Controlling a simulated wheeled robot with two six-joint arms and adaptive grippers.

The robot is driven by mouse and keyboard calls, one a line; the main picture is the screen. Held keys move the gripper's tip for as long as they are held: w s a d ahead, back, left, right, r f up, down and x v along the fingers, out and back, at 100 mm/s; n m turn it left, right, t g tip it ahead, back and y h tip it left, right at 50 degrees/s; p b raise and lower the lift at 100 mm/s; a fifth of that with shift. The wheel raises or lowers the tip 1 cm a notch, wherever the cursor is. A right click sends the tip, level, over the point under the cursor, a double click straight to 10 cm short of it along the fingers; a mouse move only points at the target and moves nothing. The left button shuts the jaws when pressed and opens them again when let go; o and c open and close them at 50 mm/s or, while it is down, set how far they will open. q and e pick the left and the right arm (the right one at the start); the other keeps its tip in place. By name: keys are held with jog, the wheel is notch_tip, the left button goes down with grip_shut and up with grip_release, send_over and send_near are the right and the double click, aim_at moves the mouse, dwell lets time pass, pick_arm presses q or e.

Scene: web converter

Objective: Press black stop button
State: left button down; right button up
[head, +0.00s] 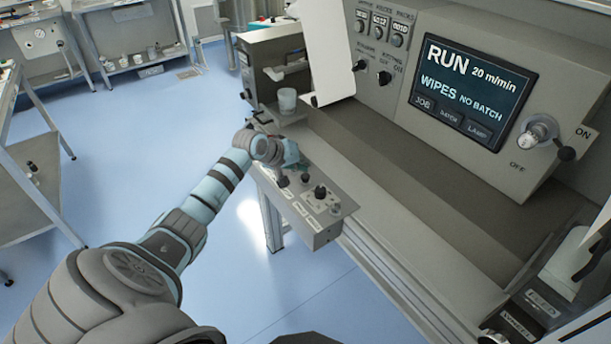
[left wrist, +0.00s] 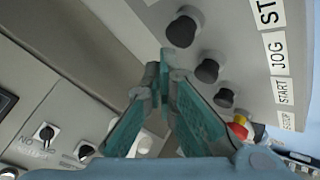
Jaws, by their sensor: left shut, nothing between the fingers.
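The control box (head: 327,232) juts out in front of the machine, with small controls on top and labels on its side too small to read in the head view. In the left wrist view, several dark buttons stand in a row. The black button (left wrist: 182,31) nearest the top lies level with a cut-off label reading "ST"; another black button (left wrist: 208,71) is level with "JOG". My left gripper (head: 291,160) is shut and empty at the far end of the box. Its fingertips (left wrist: 166,73) appear close to the buttons; contact cannot be told. My right gripper is not identifiable.
A red and yellow button (left wrist: 239,128) sits further along the row. The machine's screen (head: 470,88) reads "RUN 20 m/min". A cup (head: 287,100) stands beyond my gripper, and white web (head: 325,50) hangs near it. The blue floor left of the box is open.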

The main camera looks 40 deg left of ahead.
aim_at(303, 174)
pick_arm(q)
jog(key=shift+f, duration=1)
dwell(0.7)
jog(key=shift+r+p, duration=1)
jog(key=shift+p, duration=0.05)
notch_tip(303, 174, up, 5)
jog(key=p, duration=0.6)
jog(key=shift+r, duration=0.15)
